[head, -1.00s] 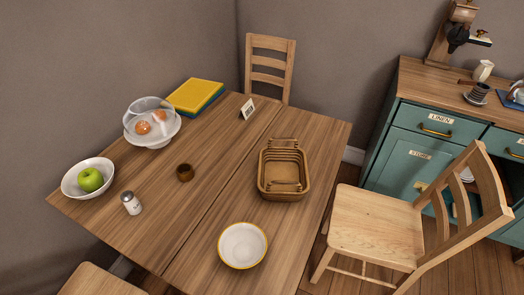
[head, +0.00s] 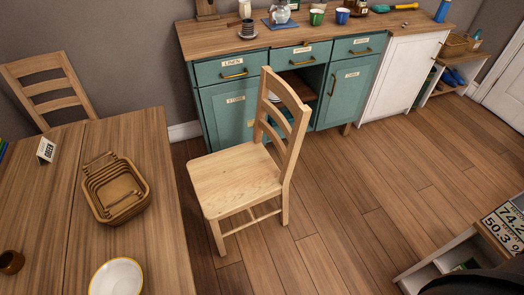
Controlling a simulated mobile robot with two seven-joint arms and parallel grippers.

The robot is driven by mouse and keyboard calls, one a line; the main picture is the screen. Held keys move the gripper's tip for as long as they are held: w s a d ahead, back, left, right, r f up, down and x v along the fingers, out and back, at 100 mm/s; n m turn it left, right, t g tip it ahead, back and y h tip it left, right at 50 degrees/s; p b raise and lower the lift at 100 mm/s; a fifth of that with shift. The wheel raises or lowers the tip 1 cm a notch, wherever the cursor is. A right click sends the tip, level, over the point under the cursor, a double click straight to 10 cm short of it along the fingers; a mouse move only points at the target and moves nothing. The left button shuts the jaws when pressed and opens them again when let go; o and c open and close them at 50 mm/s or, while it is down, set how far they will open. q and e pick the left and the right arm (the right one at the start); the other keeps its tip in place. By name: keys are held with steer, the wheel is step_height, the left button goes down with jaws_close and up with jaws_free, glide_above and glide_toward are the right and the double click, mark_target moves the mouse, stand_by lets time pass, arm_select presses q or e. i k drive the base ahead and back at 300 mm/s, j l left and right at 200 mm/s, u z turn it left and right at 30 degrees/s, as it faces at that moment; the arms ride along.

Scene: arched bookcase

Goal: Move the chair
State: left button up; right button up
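A light wooden chair (head: 235,180) with a slatted back stands upright on the floor in the middle of the head view. Its seat faces the table at the left, and its back is toward the right. It stands apart from the table's right edge, in front of the teal cabinet. A second wooden chair (head: 48,84) stands at the table's far end, at the upper left. Neither of my grippers shows in the head view.
The wooden table (head: 160,215) holds a wicker basket (head: 115,190), a white bowl (head: 117,277) and a small sign (head: 46,149). The teal cabinet (head: 228,108) lines the back wall. A white shelf unit (head: 440,258) stands at the lower right. The wooden floor (head: 385,190) right of the chair is clear.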

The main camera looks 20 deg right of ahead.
mark_target(225, 182)
steer(key=z, duration=0.5)
steer(key=i+l+u, duration=0.1)
steer(key=u, duration=0.35)
steer(key=l+u, duration=0.2)
steer(key=u, duration=0.25)
steer(key=i+l+u, duration=0.1)
steer(key=l+u, duration=0.15)
steer(key=u, duration=0.2)
steer(key=l+u, duration=0.2)
steer(key=u, duration=0.3)
steer(key=l+u, duration=0.15)
steer(key=l, duration=0.25)
steer(key=k+l+u, duration=0.15)
steer(key=l, duration=0.25)
steer(key=k+l+u, duration=0.15)
steer(key=l, duration=0.25)
steer(key=k+l+u, duration=0.15)
steer(key=l, duration=0.25)
steer(key=l+u, duration=0.15)
steer(key=l, duration=0.2)
steer(key=k+l+u, duration=0.15)
steer(key=k+l, duration=0.1)
steer(key=l, duration=0.1)
